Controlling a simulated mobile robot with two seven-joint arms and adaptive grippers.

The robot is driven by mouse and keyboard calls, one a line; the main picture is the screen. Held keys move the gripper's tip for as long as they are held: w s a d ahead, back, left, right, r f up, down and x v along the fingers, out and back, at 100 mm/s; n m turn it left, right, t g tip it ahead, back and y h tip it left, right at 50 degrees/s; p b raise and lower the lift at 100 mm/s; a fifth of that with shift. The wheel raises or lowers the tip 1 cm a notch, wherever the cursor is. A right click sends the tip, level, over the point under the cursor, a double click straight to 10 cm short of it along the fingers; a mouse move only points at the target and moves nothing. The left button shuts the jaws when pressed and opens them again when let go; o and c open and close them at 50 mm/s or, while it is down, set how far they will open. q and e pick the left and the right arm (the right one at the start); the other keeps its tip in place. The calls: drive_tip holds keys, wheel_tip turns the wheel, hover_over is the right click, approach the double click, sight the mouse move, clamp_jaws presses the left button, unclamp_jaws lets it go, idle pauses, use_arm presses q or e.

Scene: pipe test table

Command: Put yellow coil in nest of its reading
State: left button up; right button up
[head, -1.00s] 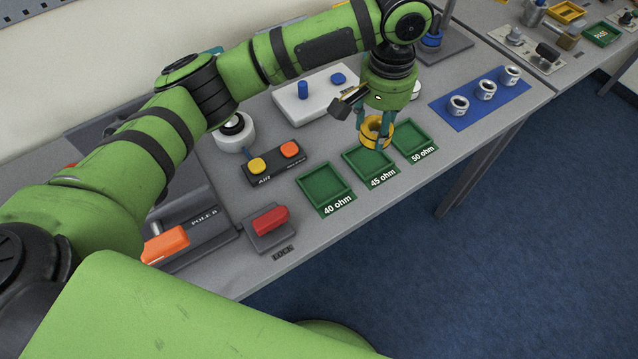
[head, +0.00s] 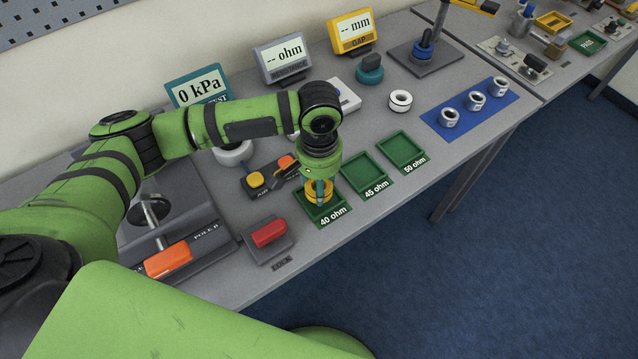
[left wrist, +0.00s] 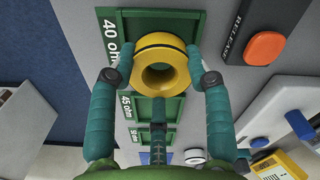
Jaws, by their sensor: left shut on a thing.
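The yellow coil (head: 318,194) is in my left gripper (head: 318,188), at the green 40 ohm nest (head: 337,214). In the left wrist view the coil (left wrist: 160,68) sits between my two fingers (left wrist: 158,78), which are shut on it from both sides. It overlaps the 40 ohm nest (left wrist: 112,22); I cannot tell whether it touches the floor of the nest. The 45 ohm nest (head: 367,175) and the 50 ohm nest (head: 402,152) are empty. The resistance meter (head: 283,62) reads "-- ohm". My right gripper is not in view.
An orange button (head: 287,163) and a yellow button (head: 255,180) stand left of the nests. A red lock lever (head: 269,234) is in front. A blue mat (head: 490,118) with several metal rings lies at the right. A white ring (head: 400,101) stands behind the nests.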

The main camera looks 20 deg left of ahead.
use_arm(q)
drive_tip(key=shift+f, duration=0.9)
drive_tip(key=shift+f, duration=0.1)
drive_tip(key=o, duration=1.3)
wheel_tip(320, 180, up, 12)
drive_tip(key=shift+r+b, duration=0.15)
drive_tip(key=shift+b, duration=0.55)
